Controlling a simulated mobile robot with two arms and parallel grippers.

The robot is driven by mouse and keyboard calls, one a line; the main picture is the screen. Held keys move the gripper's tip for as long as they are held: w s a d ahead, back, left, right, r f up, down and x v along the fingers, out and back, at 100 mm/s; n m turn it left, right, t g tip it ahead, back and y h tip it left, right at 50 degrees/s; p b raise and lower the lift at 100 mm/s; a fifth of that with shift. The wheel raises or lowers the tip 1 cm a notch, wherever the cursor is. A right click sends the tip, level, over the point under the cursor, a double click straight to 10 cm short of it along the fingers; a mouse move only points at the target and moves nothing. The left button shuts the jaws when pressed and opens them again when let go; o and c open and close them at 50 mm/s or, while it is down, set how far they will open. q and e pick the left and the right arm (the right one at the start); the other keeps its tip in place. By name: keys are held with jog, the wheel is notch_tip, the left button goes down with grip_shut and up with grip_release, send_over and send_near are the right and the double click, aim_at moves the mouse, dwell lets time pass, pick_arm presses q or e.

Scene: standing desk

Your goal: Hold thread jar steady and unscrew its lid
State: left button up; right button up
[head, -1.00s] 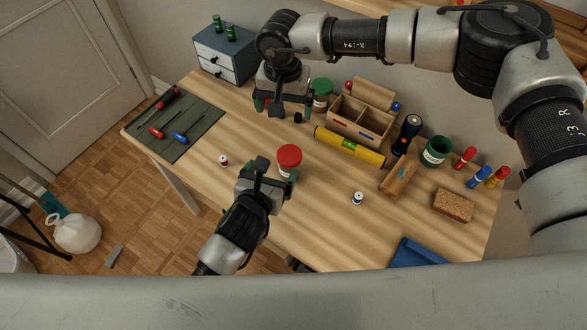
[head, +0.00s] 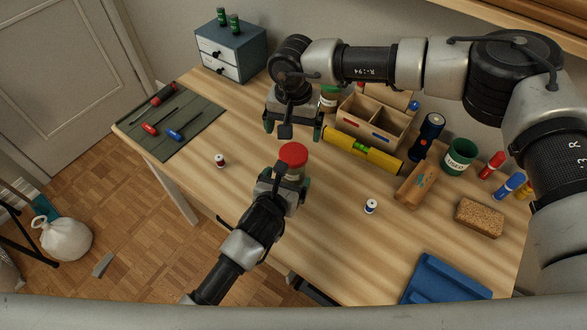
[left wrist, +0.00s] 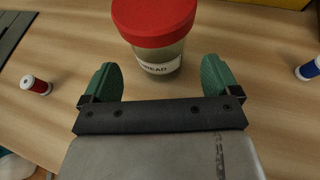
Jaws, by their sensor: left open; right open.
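The thread jar is a clear jar with a red lid (head: 293,155) and a white label, upright on the desk. In the left wrist view the jar (left wrist: 160,62) stands just beyond the fingertips, and its label ends in "READ". My left gripper (head: 286,182) is open at the near side of the jar; its green fingers (left wrist: 160,80) are spread to the jar's two sides.
A yellow level (head: 363,149) and a wooden organizer (head: 372,122) stand behind and right of the jar. A red spool (head: 220,160) is left, a blue spool (head: 370,206) right. A green-lidded jar (head: 329,99) is partly hidden behind my right gripper. The desk front is mostly clear.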

aim_at(290, 175)
pick_arm(q)
jog(key=shift+x, duration=2.35)
